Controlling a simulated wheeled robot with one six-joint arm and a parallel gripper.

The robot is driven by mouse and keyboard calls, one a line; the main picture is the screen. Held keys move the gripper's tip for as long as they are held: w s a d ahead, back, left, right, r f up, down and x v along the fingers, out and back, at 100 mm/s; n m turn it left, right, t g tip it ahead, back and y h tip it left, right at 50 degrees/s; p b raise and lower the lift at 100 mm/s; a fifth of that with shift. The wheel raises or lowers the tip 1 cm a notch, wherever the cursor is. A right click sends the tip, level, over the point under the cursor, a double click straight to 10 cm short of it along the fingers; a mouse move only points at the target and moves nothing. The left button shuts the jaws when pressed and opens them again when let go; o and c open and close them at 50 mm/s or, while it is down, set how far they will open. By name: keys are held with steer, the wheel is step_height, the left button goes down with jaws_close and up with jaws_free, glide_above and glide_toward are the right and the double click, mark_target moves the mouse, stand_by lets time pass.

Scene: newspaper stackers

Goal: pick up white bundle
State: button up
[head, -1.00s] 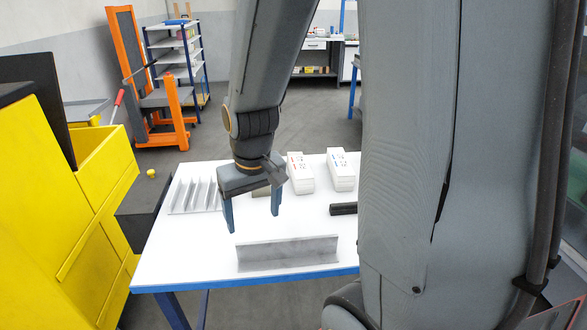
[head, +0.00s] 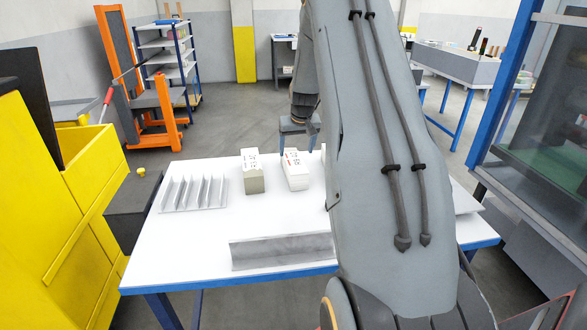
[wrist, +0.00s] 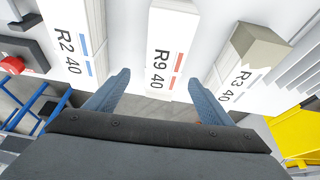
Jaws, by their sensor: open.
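A white bundle (head: 294,170) with red marks stands on the table. It is the middle bundle in the wrist view, labelled R9 40 (wrist: 172,45). To its left in the head view is a bundle with a printed white top and olive-grey sides (head: 253,177), labelled R3 40 in the wrist view (wrist: 250,62). A white bundle with blue marks, R2 40 (wrist: 74,40), is mostly hidden behind my arm in the head view. My gripper (wrist: 158,78) is open and empty, its fingers pointing toward R9 40. In the head view my gripper (head: 299,146) shows behind the bundles, partly hidden by my arm.
The white table (head: 185,240) carries a grey angle profile (head: 280,251) at the front and a ribbed grey rack (head: 194,194) at the left. A yellow bin (head: 75,200) stands left of the table. A blue-framed machine (head: 510,70) stands at the right.

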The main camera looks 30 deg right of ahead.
mark_target(294, 158)
steer(key=shift+a+p+x, duration=0.2)
steer(key=shift+p+x, duration=0.45)
steer(key=shift+x, duration=1.05)
steer(key=shift+a+p+x, duration=0.15)
steer(key=shift+p+x, duration=0.45)
steer(key=shift+x, duration=1.05)
steer(key=c, duration=1.9)
steer(key=shift+w+r, duration=0.1)
jaws_close()
